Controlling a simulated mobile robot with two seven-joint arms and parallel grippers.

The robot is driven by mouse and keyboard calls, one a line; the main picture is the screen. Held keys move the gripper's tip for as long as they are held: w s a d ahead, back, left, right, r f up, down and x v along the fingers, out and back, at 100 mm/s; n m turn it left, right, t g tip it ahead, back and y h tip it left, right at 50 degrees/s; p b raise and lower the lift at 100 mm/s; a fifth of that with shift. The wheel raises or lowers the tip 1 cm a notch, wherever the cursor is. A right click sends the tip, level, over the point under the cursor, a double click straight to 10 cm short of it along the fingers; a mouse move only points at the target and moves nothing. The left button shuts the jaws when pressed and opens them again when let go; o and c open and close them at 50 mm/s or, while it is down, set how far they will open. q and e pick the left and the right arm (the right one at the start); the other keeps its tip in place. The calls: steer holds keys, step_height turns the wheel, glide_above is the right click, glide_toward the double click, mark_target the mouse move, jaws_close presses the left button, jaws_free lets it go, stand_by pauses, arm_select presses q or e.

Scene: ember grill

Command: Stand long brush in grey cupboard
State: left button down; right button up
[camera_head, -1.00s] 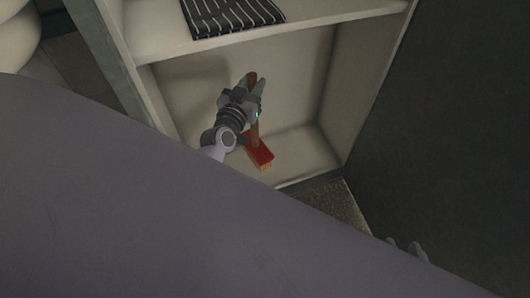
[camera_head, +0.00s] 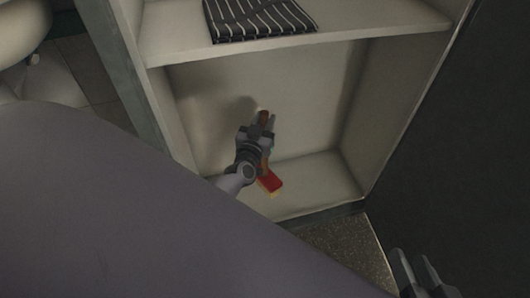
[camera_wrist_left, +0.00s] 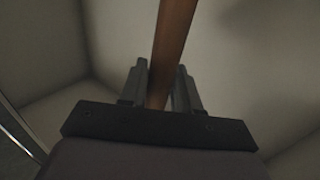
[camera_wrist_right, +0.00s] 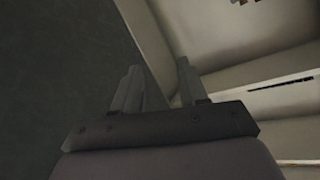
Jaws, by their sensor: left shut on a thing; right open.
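The long brush (camera_head: 269,181) has a brown wooden handle, a red head and pale bristles. It stands roughly upright inside the lower compartment of the cupboard (camera_head: 355,62), head down near the compartment's floor. I cannot tell whether the bristles touch the floor. My left gripper (camera_head: 265,127) is shut on the handle; in the left wrist view the handle (camera_wrist_left: 172,45) passes between the fingers (camera_wrist_left: 160,85). My right gripper (camera_head: 425,268) is open and empty at the lower right, outside the cupboard; it also shows in the right wrist view (camera_wrist_right: 160,80).
A folded black-and-white striped cloth (camera_head: 258,18) lies on the shelf (camera_head: 370,25) above the brush. A dark panel (camera_head: 455,130) stands to the right of the cupboard. Speckled floor (camera_head: 345,245) shows in front. The compartment's right side is clear.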

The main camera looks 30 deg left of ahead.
arm_select(q)
step_height(320, 180, down, 10)
steer(key=b, duration=0.6)
arm_select(e)
steer(key=d+n+t, duration=0.1)
steer(key=s+d+t+h, duration=0.1)
steer(key=d, duration=0.1)
steer(key=shift+n+t, duration=0.4)
arm_select(q)
steer(key=c, duration=0.8)
jaws_free()
steer(key=shift+f, duration=0.1)
